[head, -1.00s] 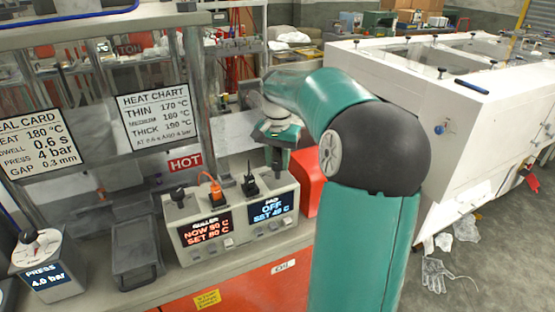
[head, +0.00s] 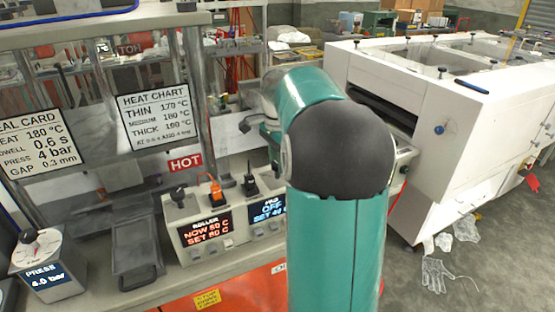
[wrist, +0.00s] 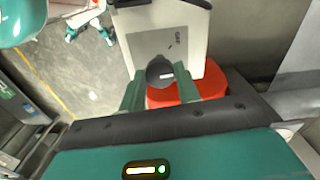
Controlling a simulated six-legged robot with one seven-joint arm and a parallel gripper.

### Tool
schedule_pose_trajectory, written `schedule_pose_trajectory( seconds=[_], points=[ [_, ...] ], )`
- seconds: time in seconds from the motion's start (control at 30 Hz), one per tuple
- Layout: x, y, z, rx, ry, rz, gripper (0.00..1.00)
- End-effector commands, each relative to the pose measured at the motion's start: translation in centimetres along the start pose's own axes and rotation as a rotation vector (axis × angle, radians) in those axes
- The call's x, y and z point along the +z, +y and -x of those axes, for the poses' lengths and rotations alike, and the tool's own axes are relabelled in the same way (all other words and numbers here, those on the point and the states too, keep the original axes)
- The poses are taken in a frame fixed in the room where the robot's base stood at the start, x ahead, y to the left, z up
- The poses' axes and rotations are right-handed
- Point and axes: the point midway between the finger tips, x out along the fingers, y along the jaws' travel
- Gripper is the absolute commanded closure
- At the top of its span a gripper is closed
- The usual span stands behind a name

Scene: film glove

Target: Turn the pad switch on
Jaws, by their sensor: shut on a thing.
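The pale control box (head: 203,244) stands on the bench in the head view. Its left screen (head: 206,230) reads ROLLER, NOW 60 C, SET 60 C. Its right screen (head: 266,209) reads PAD, OFF; my arm hides its right edge and the box's right end. In the wrist view, my gripper (wrist: 160,88) has its two green fingers on either side of a dark round knob (wrist: 160,70), shut on it. The knob is at a grey panel (wrist: 178,42) on a pale box; the lettering there is too small to read. My fingertips are hidden in the head view.
Plugs with cables, one orange (head: 215,192) and one black (head: 250,182), stand on the control box. A dark tray (head: 136,245) and a PRESS unit (head: 45,268) are to the left. A big white machine (head: 460,110) is to the right, with gloves (head: 436,275) on the floor.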

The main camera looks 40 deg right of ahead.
Motion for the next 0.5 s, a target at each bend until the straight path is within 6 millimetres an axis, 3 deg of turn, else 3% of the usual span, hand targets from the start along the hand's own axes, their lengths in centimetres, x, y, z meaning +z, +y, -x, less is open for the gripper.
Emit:
schedule_pose_trajectory(
  seconds=[0.5],
  points=[
    [0.06,-0.06,0.05,-0.001,0.001,-0.488,0.91]
  ],
)
